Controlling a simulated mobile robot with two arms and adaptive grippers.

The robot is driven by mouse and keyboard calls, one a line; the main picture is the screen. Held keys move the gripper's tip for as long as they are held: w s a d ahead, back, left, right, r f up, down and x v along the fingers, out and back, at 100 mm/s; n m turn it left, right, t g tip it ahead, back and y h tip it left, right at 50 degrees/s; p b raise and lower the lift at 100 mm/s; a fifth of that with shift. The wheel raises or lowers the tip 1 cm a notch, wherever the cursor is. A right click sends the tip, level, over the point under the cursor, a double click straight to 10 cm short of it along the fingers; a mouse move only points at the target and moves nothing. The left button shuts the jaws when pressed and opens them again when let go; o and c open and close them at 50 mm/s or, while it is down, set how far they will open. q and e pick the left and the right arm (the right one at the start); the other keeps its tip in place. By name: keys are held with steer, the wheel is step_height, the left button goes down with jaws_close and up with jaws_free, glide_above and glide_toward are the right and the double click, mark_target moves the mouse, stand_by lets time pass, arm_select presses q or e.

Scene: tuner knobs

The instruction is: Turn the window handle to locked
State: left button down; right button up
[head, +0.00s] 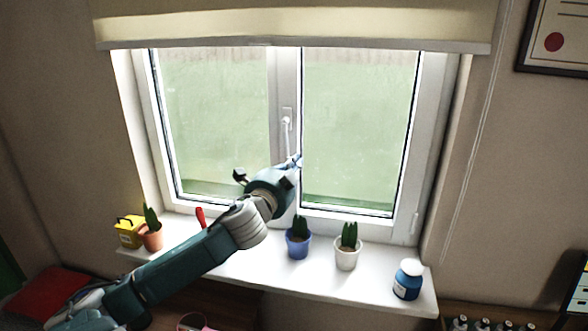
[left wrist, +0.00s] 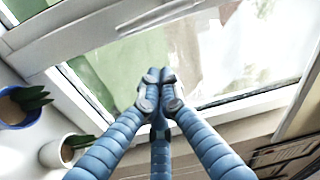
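The white window handle (head: 287,130) is on the middle frame post between the two panes. Its lever hangs straight down from its base. In the left wrist view the lever (left wrist: 160,15) runs slantwise along the top edge. My left gripper (head: 295,161) is just below and slightly right of the lever's lower end in the head view. In the left wrist view its blue fingers (left wrist: 156,74) are closed together at the tips, with nothing seen between them. They point at the glass, apart from the lever in the picture. My right gripper is not in view.
The sill (head: 262,264) holds a yellow box (head: 128,231), a terracotta pot (head: 151,238), a blue pot (head: 298,245), a white pot (head: 346,255) and a blue jar (head: 407,281). A red-handled tool (head: 200,217) stands behind my arm. A blind (head: 290,25) hangs above.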

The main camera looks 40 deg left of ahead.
arm_select(q)
steer(key=s+a+m+t+h+p, duration=0.2)
steer(key=s+a+m+h+p, duration=0.15)
steer(key=m+h, duration=0.3)
steer(key=shift+w+b, duration=0.65)
steer(key=shift+w, duration=4.2)
steer(key=a, duration=0.1)
steer(key=s+a+p, duration=0.1)
steer(key=a, duration=0.1)
steer(key=shift+s+a+f+h+p, duration=0.15)
steer(key=shift+s+a+h+p, duration=0.1)
steer(key=shift+p, duration=0.15)
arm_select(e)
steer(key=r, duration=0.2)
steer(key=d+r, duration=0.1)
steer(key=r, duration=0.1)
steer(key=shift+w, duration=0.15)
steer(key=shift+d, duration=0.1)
